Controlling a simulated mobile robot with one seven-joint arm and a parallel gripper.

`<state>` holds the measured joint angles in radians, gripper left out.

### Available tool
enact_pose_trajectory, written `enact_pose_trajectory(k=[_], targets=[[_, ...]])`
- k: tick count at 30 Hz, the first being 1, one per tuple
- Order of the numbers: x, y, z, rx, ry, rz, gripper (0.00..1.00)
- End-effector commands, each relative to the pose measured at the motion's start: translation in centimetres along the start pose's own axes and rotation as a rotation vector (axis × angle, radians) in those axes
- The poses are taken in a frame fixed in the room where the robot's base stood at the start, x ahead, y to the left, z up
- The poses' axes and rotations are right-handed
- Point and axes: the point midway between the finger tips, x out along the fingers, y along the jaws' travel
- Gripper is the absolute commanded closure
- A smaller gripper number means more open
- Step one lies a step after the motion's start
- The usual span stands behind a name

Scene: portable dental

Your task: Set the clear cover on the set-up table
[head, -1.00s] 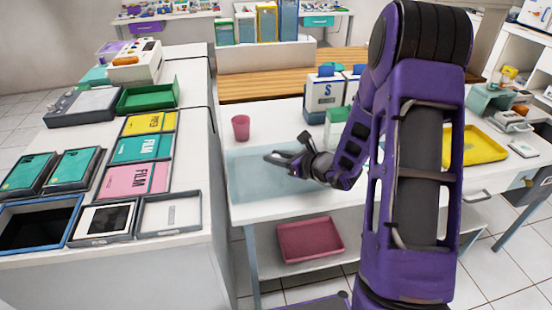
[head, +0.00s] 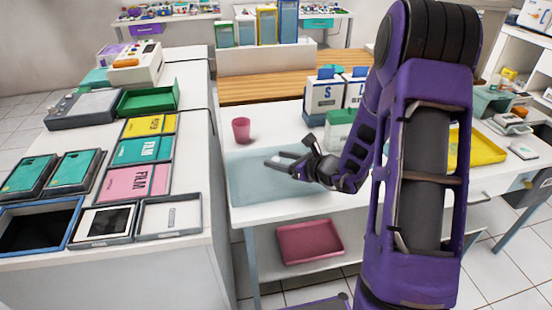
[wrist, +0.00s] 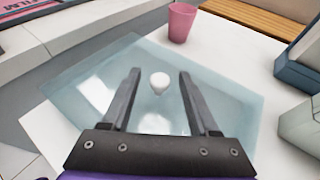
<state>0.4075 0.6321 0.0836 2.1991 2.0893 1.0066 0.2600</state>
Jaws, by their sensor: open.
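The clear cover (head: 245,188) is a pale blue see-through sheet or shallow lid. It appears to lie on the left end of the white set-up table (head: 222,133), close to the table's left and front edges. In the wrist view the clear cover (wrist: 95,95) has a white knob (wrist: 159,83) near its middle. My gripper (head: 278,160) is over the cover, reaching in from the right. In the wrist view its two fingers (wrist: 160,78) are spread, with the knob between them and visible gaps on both sides. My forearm hides part of the table behind it.
A pink cup (head: 241,129) stands just behind the cover. White boxes marked with letters (head: 323,97) and a green-and-white box (head: 340,128) stand farther back. A yellow tray (head: 480,150) is at the right. A counter with film boxes (head: 133,184) stands left across a narrow gap.

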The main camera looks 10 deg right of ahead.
Motion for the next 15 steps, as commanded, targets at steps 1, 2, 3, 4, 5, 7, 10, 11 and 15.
enact_pose_trajectory(k=[1, 2, 3, 4, 5, 7, 10, 11, 15], targets=[[-1.2, -0.1, 0.1, 0.001, 0.000, -0.005, 0.39], [-1.9, -0.1, 0.1, 0.001, 0.000, -0.004, 0.39], [-2.8, -0.2, 0.1, 0.001, 0.000, -0.006, 0.39], [-3.5, -0.1, 0.1, 0.001, 0.000, -0.005, 0.39], [-4.2, -0.1, 0.2, 0.001, -0.001, -0.005, 0.39], [-5.7, -0.2, 0.1, 0.001, 0.000, -0.006, 0.39], [-7.6, -0.1, 0.1, 0.001, 0.000, -0.004, 0.39], [-8.1, -0.1, 0.1, 0.001, 0.000, -0.004, 0.39], [-9.7, -0.1, 0.1, 0.001, -0.001, -0.003, 0.39]])
